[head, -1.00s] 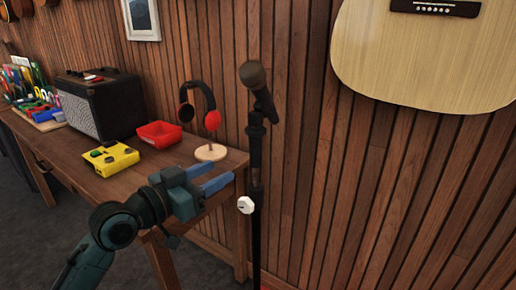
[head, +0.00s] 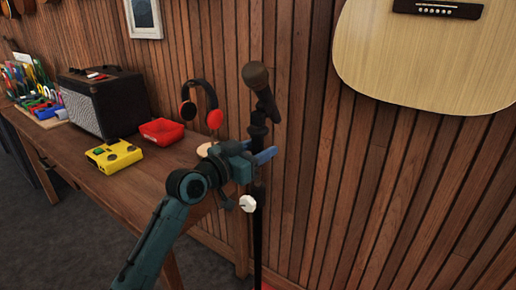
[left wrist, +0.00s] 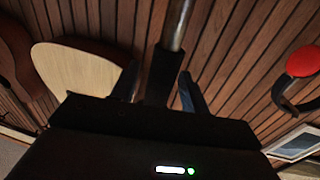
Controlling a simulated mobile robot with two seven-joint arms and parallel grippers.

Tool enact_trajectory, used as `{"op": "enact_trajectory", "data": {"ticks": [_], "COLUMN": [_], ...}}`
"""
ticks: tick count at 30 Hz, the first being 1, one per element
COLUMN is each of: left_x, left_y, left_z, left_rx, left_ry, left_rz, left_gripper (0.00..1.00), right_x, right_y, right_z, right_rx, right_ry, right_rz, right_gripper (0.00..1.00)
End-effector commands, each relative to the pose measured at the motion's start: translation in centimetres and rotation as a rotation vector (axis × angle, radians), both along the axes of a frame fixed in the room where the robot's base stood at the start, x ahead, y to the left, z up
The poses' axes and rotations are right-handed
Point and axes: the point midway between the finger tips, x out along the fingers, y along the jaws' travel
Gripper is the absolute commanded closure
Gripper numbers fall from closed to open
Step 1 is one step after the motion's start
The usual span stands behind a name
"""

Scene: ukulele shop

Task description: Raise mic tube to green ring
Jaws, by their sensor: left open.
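The microphone (head: 257,78) sits tilted at the top of a slim dark upright stand tube (head: 258,210). A white knob (head: 247,203) sits on the stand below my gripper. My left gripper (head: 265,153) is open at the tube, below the microphone, with its blue fingers at the tube's height. In the left wrist view the dark sleeve of the stand (left wrist: 162,75) stands between the two spread fingers (left wrist: 160,88), with a shiny, thinner tube (left wrist: 179,24) beyond it. I cannot tell whether a finger touches the tube. No green ring can be made out. My right gripper is out of view.
A slatted wall stands close behind, with a guitar (head: 425,55) hanging on the right.

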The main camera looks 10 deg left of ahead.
Motion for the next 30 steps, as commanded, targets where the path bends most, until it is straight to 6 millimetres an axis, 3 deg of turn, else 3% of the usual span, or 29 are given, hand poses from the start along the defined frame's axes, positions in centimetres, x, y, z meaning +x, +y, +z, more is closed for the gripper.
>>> {"op": "enact_trajectory", "data": {"ticks": [7, 24, 30], "left_x": [0.07, 0.04, 0.03], "left_y": [-0.04, -0.01, -0.01], "left_z": [0.00, -0.01, -0.02], "left_rx": [0.000, 0.000, 0.000], "left_ry": [0.000, 0.000, 0.000], "left_rz": [0.000, 0.000, 0.000], "left_gripper": [0.55, 1.00, 1.00], "right_x": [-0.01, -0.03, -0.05], "right_y": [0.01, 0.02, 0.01], "right_z": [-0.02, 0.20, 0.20], "right_rx": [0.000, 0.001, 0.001], "right_ry": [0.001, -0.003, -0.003], "right_rz": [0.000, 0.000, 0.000], "right_gripper": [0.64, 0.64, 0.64]}}
